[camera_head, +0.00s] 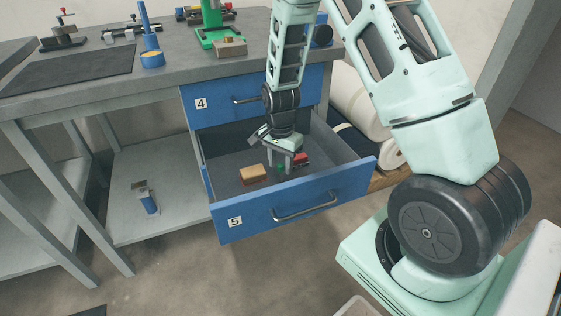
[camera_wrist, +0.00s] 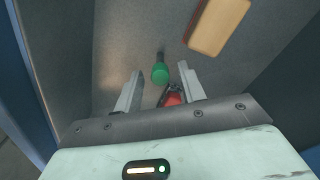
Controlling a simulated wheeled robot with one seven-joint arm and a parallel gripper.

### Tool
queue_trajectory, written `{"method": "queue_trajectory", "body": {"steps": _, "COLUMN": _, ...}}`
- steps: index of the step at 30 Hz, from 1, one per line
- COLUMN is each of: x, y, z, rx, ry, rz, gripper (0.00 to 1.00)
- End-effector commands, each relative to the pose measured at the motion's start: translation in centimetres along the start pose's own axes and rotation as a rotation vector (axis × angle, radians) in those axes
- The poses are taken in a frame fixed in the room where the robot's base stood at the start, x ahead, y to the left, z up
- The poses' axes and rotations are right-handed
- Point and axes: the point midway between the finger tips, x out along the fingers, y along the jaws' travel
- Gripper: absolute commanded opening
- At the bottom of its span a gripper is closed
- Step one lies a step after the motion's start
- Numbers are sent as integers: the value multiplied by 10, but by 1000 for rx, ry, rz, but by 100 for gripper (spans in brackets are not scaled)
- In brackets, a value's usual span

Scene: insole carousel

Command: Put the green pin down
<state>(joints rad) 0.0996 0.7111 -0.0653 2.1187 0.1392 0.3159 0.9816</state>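The green pin (camera_wrist: 160,73) shows in the wrist view with its round green head towards the camera and a darker shaft beyond. It is between the two fingertips of my gripper (camera_wrist: 160,70), with a gap on each side. My gripper is open and reaches down into the open drawer 5 (camera_head: 240,222). In the head view a small bit of the green pin (camera_head: 280,168) shows between the fingers of my gripper (camera_head: 280,168). I cannot tell whether the pin stands on the drawer floor or leans.
A tan block (camera_head: 253,174) lies in the drawer left of my gripper; the wrist view also shows it (camera_wrist: 217,24). A red object (camera_head: 301,159) lies close to the right finger. Closed drawer 4 (camera_head: 215,108) and the bench top (camera_head: 180,70) are above.

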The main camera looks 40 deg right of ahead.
Motion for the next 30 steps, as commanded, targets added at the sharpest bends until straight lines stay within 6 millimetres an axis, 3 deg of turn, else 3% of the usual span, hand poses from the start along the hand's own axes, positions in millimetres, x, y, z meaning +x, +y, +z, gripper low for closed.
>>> {"method": "queue_trajectory", "body": {"steps": 11, "x": -7, "y": 0, "z": 0, "rx": -1, "ry": 1, "rz": -1, "gripper": 41}}
{"method": "queue_trajectory", "body": {"steps": 24, "x": -92, "y": -1, "z": 0, "rx": -3, "ry": 2, "rz": -3, "gripper": 41}}
{"method": "queue_trajectory", "body": {"steps": 30, "x": -117, "y": 0, "z": 0, "rx": -1, "ry": 1, "rz": -1, "gripper": 41}}
